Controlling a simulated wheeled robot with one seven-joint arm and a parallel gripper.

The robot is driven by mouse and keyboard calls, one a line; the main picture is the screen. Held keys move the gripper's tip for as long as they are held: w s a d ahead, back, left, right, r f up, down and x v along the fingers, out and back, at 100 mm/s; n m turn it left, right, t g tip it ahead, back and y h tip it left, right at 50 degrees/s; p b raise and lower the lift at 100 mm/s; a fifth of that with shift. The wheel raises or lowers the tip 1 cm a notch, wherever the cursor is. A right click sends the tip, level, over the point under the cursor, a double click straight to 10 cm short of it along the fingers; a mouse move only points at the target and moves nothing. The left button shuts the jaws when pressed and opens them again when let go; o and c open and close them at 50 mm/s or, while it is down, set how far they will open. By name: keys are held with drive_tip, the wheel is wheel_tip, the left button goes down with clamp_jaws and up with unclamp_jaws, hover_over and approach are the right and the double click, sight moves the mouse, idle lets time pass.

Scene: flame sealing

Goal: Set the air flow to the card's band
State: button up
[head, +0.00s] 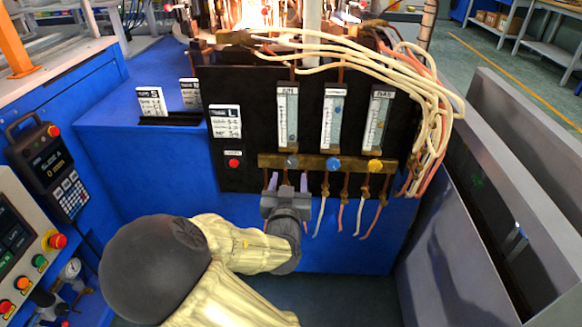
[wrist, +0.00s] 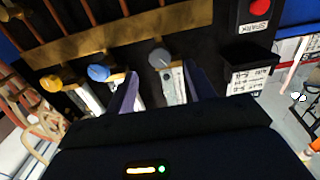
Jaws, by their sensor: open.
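Three flow tubes stand on the black panel; their labels are too small to read surely. The left tube (head: 288,115) has a grey knob (head: 292,161) under it, the likely air knob. My gripper (head: 287,181) is just below this knob, open and empty. In the wrist view the grey knob (wrist: 159,58) lies ahead, between the lines of the two fingers (wrist: 160,88) and apart from them. A white card marked L (head: 225,121) is on the panel's left; its band is not legible. The tube's float height is not clear.
The blue knob (head: 333,164) and yellow knob (head: 375,165) sit close to the right on the same brass bar (head: 313,162). A red button (head: 234,163) is to the left. Hoses hang below the bar. Two more cards (head: 151,101) (head: 190,93) stand on the blue bench.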

sight(291, 165)
drive_tip(key=w+b, duration=0.1)
drive_tip(key=w, duration=0.6)
drive_tip(key=shift+w+d, duration=0.15)
drive_tip(key=shift+w, duration=0.1)
drive_tip(key=c, duration=1)
drive_tip(key=shift+o, duration=0.2)
drive_tip(key=n+p, duration=0.2)
drive_tip(key=shift+r+n+p, duration=0.25)
drive_tip(key=shift+n+p, duration=0.15)
drive_tip(key=shift+f+n+p, duration=0.25)
drive_tip(key=shift+n+p, duration=0.25)
drive_tip(key=shift+n, duration=0.4)
drive_tip(key=o, duration=1)
drive_tip(key=shift+c, duration=0.2)
